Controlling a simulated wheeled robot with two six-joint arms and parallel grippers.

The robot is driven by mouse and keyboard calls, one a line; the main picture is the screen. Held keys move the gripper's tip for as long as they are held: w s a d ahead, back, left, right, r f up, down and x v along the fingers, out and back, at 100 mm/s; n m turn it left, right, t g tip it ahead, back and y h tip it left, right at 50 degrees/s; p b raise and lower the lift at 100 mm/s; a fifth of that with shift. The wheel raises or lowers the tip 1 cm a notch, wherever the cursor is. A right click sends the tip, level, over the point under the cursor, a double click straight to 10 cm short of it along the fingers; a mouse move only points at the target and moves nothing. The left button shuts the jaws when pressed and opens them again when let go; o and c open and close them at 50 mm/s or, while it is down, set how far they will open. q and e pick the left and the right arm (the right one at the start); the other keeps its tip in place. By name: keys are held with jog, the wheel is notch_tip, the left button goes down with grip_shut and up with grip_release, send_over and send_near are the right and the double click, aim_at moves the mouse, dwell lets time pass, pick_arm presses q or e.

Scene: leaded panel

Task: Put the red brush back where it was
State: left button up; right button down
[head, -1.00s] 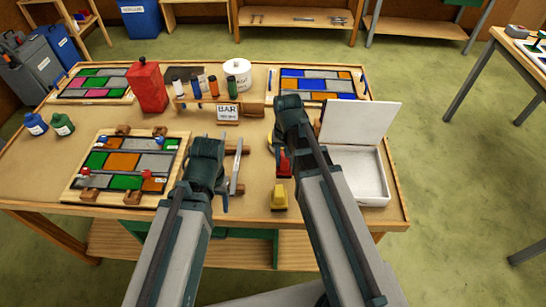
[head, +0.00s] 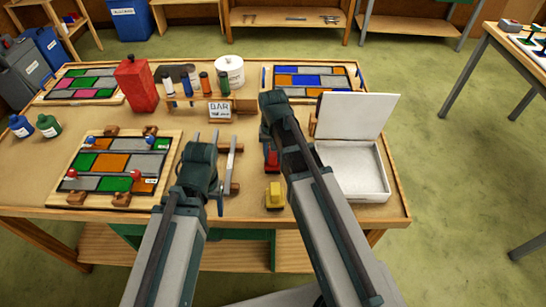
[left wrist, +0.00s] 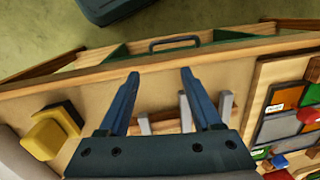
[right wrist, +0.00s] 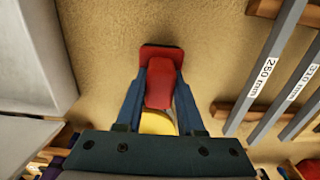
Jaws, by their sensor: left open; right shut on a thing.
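The red brush (head: 271,158) is in my right gripper (head: 268,146), left of the open white box in the head view. In the right wrist view the red brush (right wrist: 162,88) sits between the closed fingers of the right gripper (right wrist: 160,74). I cannot tell whether its base touches the table. A yellow block-like thing (head: 273,195) stands just in front of it; part of it shows in the right wrist view (right wrist: 157,123). My left gripper (left wrist: 160,75) is open and empty over the table's front part, beside the metal bars; in the head view its fingers are mostly hidden.
The open white box (head: 353,170) stands right of my right arm. Metal bars (right wrist: 267,75) lie on a wooden rack between the arms. A leaded panel (head: 115,165) lies at left. A bottle rack, red can (head: 136,86) and white tub (head: 229,71) stand behind.

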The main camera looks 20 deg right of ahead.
pick_arm(q)
jog(key=shift+f, duration=0.15)
pick_arm(e)
jog(key=shift+f, duration=0.15)
jog(key=c, duration=0.5)
grip_release()
notch_tip(320, 180, up, 12)
jog(key=p, duration=1.2)
pick_arm(q)
notch_tip(320, 180, up, 12)
jog(key=shift+r, duration=0.2)
pick_arm(e)
jog(key=s+a+n, duration=0.2)
jog(key=s+a, duration=0.1)
jog(key=s, duration=0.1)
jog(key=s+a+n, duration=0.2)
jog(key=s+a, duration=0.2)
jog(key=s, duration=0.1)
jog(key=s+a+n+h, duration=0.1)
jog(key=s+a+n, duration=0.2)
jog(key=s, duration=0.2)
jog(key=shift+s+a+r, duration=0.15)
jog(key=shift+a+r, duration=0.05)
jog(key=shift+r, duration=0.05)
